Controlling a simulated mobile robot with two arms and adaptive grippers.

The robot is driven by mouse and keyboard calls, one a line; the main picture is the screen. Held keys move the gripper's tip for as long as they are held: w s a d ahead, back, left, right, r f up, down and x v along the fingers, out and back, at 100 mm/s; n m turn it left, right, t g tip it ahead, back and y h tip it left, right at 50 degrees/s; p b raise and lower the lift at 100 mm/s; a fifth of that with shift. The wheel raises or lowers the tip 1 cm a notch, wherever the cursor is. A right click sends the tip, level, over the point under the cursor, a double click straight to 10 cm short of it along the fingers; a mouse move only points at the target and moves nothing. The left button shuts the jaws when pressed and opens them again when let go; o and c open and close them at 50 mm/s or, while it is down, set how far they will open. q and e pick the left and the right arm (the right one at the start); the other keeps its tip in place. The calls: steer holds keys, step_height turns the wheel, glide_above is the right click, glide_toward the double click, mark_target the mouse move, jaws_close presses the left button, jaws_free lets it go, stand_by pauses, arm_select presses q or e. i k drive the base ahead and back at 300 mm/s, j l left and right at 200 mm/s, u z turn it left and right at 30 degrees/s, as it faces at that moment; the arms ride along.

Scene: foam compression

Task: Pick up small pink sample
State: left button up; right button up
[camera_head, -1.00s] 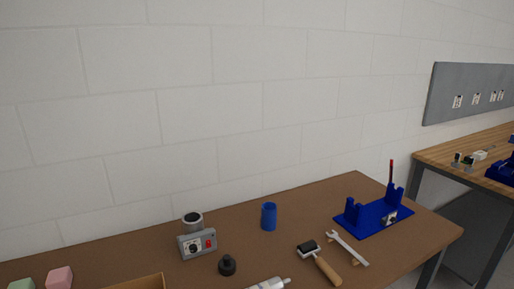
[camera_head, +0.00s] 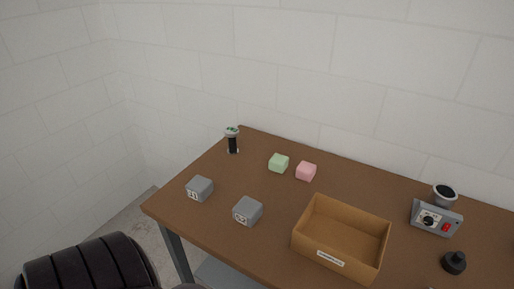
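The small pink sample (camera_head: 306,171) is a pink block on the brown table (camera_head: 350,178), towards its back edge. A light green block (camera_head: 279,163) sits just to its left, with a small gap between them. Neither of my grippers shows in the head view. A dark, ribbed rounded shape at the lower left looks like part of my own body. Nothing covers the pink sample.
An open cardboard box (camera_head: 316,254) stands in front of the pink sample, to the right. Two grey cubes (camera_head: 200,188) (camera_head: 247,211) lie at the left front. A small black device (camera_head: 233,140) stands at the back left corner. A grey control box (camera_head: 436,218) and black knob (camera_head: 454,262) are at right.

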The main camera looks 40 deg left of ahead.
mark_target(305, 171)
steer(key=i+j+u, duration=0.1)
steer(key=u, duration=0.9)
steer(key=j, duration=0.8)
steer(key=i+z, duration=0.05)
